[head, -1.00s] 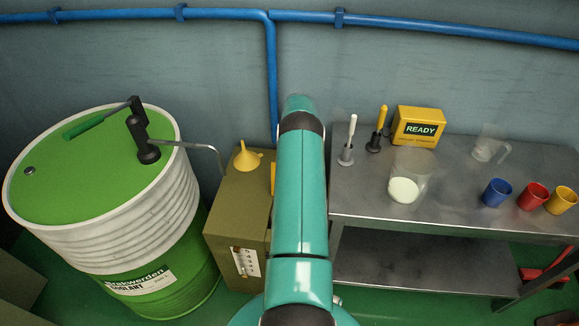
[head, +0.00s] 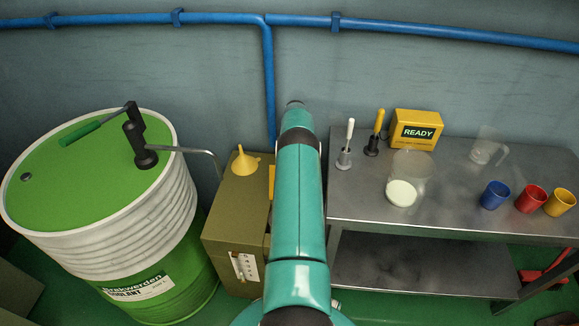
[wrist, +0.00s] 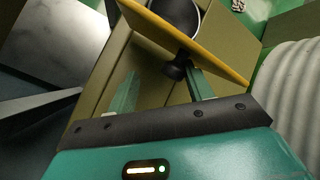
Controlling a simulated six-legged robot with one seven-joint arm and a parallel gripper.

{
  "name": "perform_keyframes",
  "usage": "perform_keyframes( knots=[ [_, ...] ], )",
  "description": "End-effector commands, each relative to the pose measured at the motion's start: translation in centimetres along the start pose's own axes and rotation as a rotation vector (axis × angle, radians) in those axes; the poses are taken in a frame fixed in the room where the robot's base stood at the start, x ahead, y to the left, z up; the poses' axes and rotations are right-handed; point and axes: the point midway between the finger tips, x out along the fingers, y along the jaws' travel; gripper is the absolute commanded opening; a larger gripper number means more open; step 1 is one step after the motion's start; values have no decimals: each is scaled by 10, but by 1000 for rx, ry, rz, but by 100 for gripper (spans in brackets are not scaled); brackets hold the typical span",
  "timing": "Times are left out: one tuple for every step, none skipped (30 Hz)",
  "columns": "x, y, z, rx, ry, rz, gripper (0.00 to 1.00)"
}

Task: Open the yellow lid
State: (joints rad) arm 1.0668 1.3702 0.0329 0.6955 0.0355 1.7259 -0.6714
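The yellow lid (wrist: 205,52) is a flat plate seen at a slant in the wrist view, with a black knob (wrist: 175,70) on its near side. A dark round shape with a pale rim (wrist: 180,14) shows beyond it. In the head view only a narrow yellow strip of the lid (head: 272,181) shows beside the olive box (head: 232,212); my arm hides the rest. My gripper (wrist: 160,88) has its two green fingers apart. The knob is near the right finger; I cannot tell whether they touch. The gripper is hidden behind my arm in the head view.
A green and white drum (head: 90,215) with a hand pump stands left. A yellow funnel (head: 243,163) sits on the box. A metal table (head: 450,205) at right holds a jug (head: 408,180), coloured cups and a READY box (head: 417,130).

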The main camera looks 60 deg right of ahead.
Motion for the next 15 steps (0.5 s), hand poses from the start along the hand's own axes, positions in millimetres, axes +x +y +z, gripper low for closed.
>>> perform_keyframes(
  knots=[
    [0, 1, 1, 2, -2, 3, 45],
    [0, 1, 1, 1, -1, 2, 45],
    [0, 0, 1, 1, -1, 2, 45],
    [-1, 0, 0, 0, -1, 2, 45],
    [-1, 0, 0, -1, -1, 1, 45],
    [-2, -1, 0, -1, 0, 1, 45],
    [-2, -1, 0, -2, 0, 1, 45],
    [-2, -1, 0, -2, 0, 1, 45],
    [-2, -2, 0, -2, 1, 1, 45],
    [-3, -2, 0, -3, 1, 1, 45],
    [-3, -2, 0, -3, 1, 1, 45],
    [-3, -2, 0, -4, 1, 0, 45],
    [-3, -2, 0, -4, 1, 0, 45],
    [-3, -3, -1, -4, 1, 0, 45],
    [-3, -3, 0, -4, 1, 0, 45]
  ],
)
